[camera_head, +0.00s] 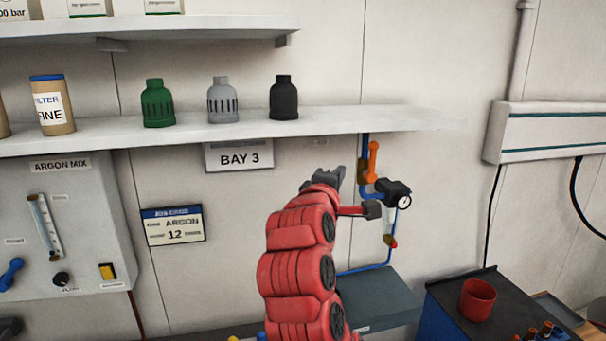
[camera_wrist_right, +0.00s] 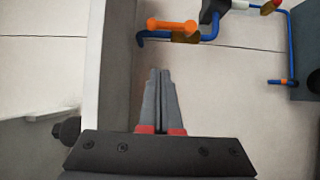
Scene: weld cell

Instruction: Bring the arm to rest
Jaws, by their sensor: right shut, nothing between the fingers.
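My right arm (camera_head: 297,265) is red and reaches up in the middle of the head view. Its gripper (camera_head: 338,174) is raised in front of the wall, below the shelf and left of the blue pipe. In the right wrist view the gripper (camera_wrist_right: 160,75) has its two grey fingers together, with nothing between them. An orange-handled valve (camera_head: 373,160) on the blue pipe is just right of the gripper; its orange handle (camera_wrist_right: 172,26) lies beyond the fingertips in the wrist view, apart from them. My left gripper is not in view.
The shelf (camera_head: 420,118) holds a green, a grey and a black cap and a filter can (camera_head: 52,105). A gauge (camera_head: 403,201) is on the pipe. A panel (camera_head: 75,230) hangs at left. At lower right, a red cup (camera_head: 477,299) stands on a dark-topped cabinet.

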